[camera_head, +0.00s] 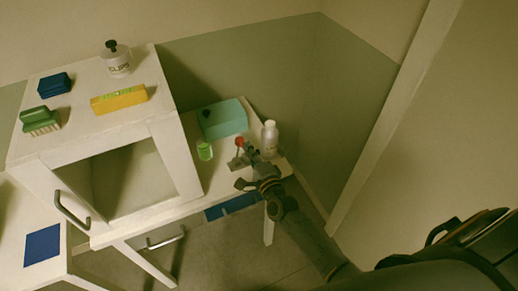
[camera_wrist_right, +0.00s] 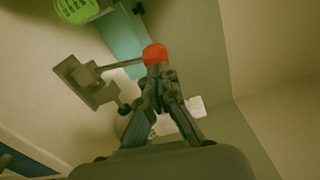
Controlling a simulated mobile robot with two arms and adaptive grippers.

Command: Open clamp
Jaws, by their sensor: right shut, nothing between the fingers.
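The clamp (camera_head: 238,162) stands on the low white table in the head view, a small grey-brown piece with a red-tipped handle. In the right wrist view, its grey body (camera_wrist_right: 90,82) is at the left, and a thin lever runs from it to the red tip (camera_wrist_right: 155,53). My right gripper (camera_head: 250,149) reaches in from the lower right. Its fingertips (camera_wrist_right: 157,72) are closed together right at the red tip; whether they touch it, I cannot tell. Nothing shows between the fingers. My left gripper is not in view.
A white cabinet (camera_head: 160,120) at left carries a yellow level (camera_head: 119,99), a green brush (camera_head: 41,121), a blue block (camera_head: 55,84) and a clips jar (camera_head: 118,63).

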